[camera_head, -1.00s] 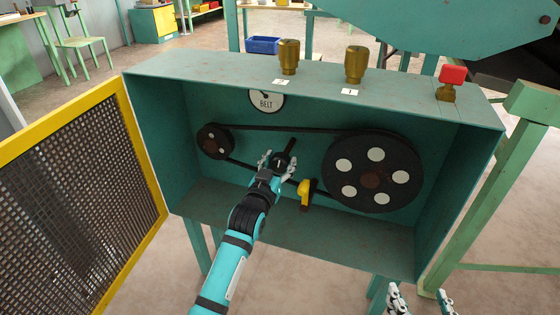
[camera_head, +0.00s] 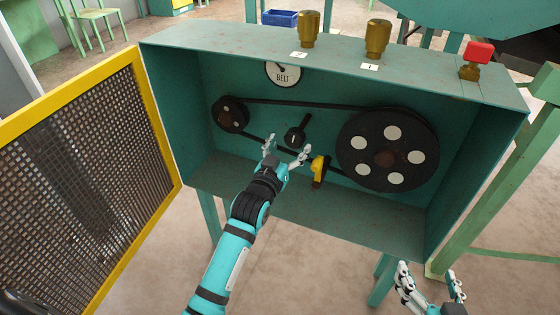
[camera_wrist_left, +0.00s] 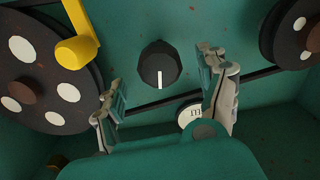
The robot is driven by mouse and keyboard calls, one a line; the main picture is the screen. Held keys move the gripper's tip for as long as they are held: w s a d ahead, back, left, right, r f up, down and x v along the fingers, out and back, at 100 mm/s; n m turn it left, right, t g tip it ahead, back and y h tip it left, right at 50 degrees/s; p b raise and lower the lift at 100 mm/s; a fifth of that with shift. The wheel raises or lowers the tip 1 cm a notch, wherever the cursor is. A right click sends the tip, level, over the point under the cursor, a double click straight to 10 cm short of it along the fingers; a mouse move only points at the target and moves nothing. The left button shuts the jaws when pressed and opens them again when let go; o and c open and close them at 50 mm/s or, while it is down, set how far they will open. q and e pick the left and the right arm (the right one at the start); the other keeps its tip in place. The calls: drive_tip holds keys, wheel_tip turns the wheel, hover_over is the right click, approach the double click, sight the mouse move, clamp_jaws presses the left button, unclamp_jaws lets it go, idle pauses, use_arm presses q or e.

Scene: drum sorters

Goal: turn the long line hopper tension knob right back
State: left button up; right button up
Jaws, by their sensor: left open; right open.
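The black tension knob (camera_head: 295,136) sits on the back wall of the open teal belt box, between the two pulleys. In the left wrist view the knob (camera_wrist_left: 158,66) shows a white pointer line facing down the picture. My left gripper (camera_head: 285,151) is open just in front of and below the knob, with its fingers spread and nothing between them. In the left wrist view its fingers (camera_wrist_left: 164,85) stand to either side, apart from the knob. My right gripper (camera_head: 428,275) is open and empty, low at the right, outside the box.
A yellow lever (camera_head: 319,170) is right of the knob, beside the large pulley (camera_head: 385,178). The small pulley (camera_head: 230,115) and belt are left. A BELT gauge (camera_head: 283,73) is above. The yellow-framed mesh door (camera_head: 85,175) stands open. Brass knobs (camera_head: 309,30) and a red button (camera_head: 479,53) top the box.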

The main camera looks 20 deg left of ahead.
use_arm(q)
drive_tip(key=s, duration=0.7)
drive_tip(key=shift+s+a, duration=0.15)
drive_tip(key=shift+s, duration=0.2)
